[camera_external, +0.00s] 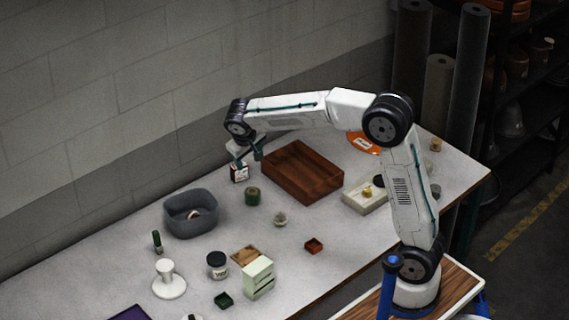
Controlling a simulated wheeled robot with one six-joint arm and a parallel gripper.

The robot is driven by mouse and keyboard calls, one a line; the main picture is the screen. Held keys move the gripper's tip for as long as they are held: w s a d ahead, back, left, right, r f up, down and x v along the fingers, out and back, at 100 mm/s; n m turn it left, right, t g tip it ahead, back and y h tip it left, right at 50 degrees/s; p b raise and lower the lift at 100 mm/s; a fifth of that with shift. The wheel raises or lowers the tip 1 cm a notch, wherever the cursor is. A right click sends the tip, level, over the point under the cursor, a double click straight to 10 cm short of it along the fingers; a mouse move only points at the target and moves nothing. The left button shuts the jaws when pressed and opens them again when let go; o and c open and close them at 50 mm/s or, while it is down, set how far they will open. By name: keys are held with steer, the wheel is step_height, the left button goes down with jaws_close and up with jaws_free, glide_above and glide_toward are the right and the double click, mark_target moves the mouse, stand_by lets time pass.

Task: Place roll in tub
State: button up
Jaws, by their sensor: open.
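The grey tub (177,226) stands on the table at the left, with a small white and brown item (193,215) inside that I cannot make out clearly. A short dark green cylinder (252,198), which looks like a roll, stands on the table to the right of the tub. My gripper (246,160) is open and points down, behind the green cylinder. I cannot tell whether the fingers touch that box.
A brown wooden box (305,175) lies right of my gripper. A pale tray (364,198) and an orange disc (363,143) are further right. In front are a white stand (168,283), a dark jar (217,264) and pale green drawers (259,280). Free tabletop surrounds the green cylinder.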

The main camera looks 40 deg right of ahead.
steer(key=s+d+r+g+y, duration=0.1)
steer(key=s+d+r, duration=0.1)
steer(key=s+d, duration=0.6)
steer(key=s+d+r+y, duration=0.15)
steer(key=s+d, duration=0.25)
steer(key=s, duration=0.8)
steer(key=s+d+f, duration=0.1)
steer(key=s+f, duration=0.1)
steer(key=s, duration=0.6)
steer(key=s+d+f+y, duration=0.1)
steer(key=s+f, duration=0.2)
steer(key=s, duration=0.6)
steer(key=shift+s+d+g, duration=0.2)
steer(key=shift+d+g, duration=0.1)
